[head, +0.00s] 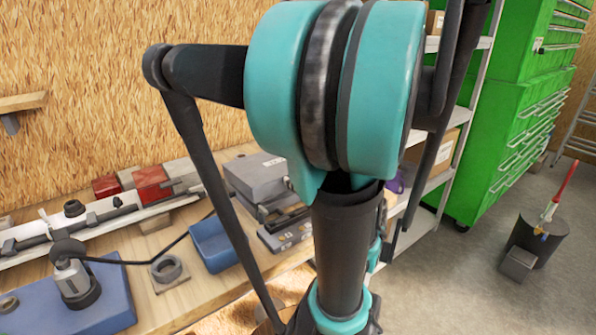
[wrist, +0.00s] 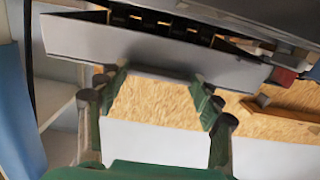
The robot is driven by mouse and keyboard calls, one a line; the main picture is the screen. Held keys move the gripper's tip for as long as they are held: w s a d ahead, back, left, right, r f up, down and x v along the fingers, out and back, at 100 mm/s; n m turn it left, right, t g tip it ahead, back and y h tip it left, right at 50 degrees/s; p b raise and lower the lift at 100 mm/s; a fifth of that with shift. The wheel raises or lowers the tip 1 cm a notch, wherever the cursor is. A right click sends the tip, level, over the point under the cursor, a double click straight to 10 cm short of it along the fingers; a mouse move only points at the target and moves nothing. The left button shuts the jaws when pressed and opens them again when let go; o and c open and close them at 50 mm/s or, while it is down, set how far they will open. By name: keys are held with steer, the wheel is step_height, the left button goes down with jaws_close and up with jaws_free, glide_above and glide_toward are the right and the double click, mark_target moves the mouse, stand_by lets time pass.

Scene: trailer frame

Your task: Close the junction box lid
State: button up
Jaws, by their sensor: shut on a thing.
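A grey box (head: 256,178), which looks like the junction box, stands on the workbench in the head view, partly behind my arm. In the wrist view, a light grey panel (wrist: 150,45) of it crosses the upper part. A dark gap with several slots lies between this panel and a darker grey slab (wrist: 255,18). I cannot tell for sure which part is the lid. My gripper (wrist: 158,76) is at the near edge of the light panel, its green fingers set apart and in contact there. It is hidden behind my arm in the head view.
On the bench (head: 172,300) are a blue bin (head: 214,245), a square block with a round hole (head: 167,270), and a lamp-like tool on a blue base (head: 90,305). Red blocks (head: 152,184) lie behind. A green cabinet (head: 510,110) and shelving stand at right; some floor is clear.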

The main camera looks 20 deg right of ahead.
steer(key=shift+f, duration=0.45)
steer(key=shift+s, duration=0.1)
steer(key=o, duration=1.7)
steer(key=shift+s, duration=0.1)
steer(key=shift+v, duration=5.9)
